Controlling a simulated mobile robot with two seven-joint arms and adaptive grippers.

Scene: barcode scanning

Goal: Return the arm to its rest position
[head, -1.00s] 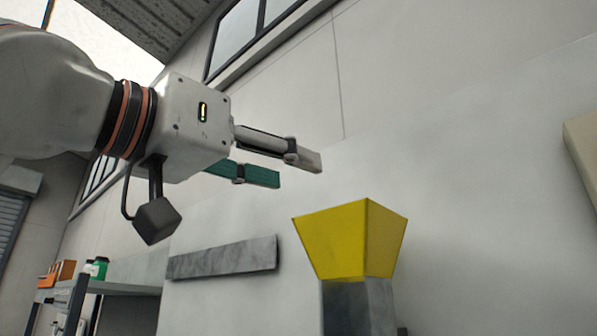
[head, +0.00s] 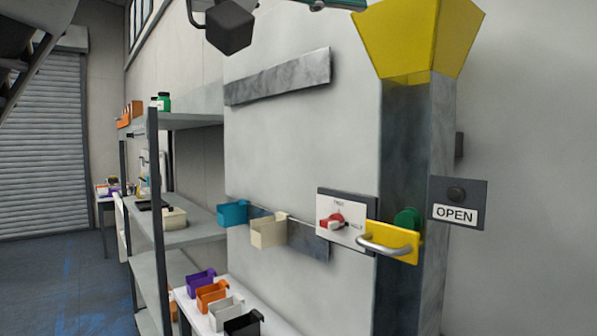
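Part of my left gripper (head: 338,4), a green finger, is cut off by the top edge beside the yellow hopper. Its opening is hidden above the frame. It stands high, above the bins and the panel. My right arm and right gripper are not in the picture.
A yellow hopper (head: 420,38) tops a dark column (head: 408,150). A switch panel (head: 345,218), a yellow plate with handle (head: 390,243) and an OPEN sign (head: 457,203) stick out nearby. Bins (head: 268,232) hang on the wall. Shelves (head: 195,235) stand left; floor (head: 60,285) is clear.

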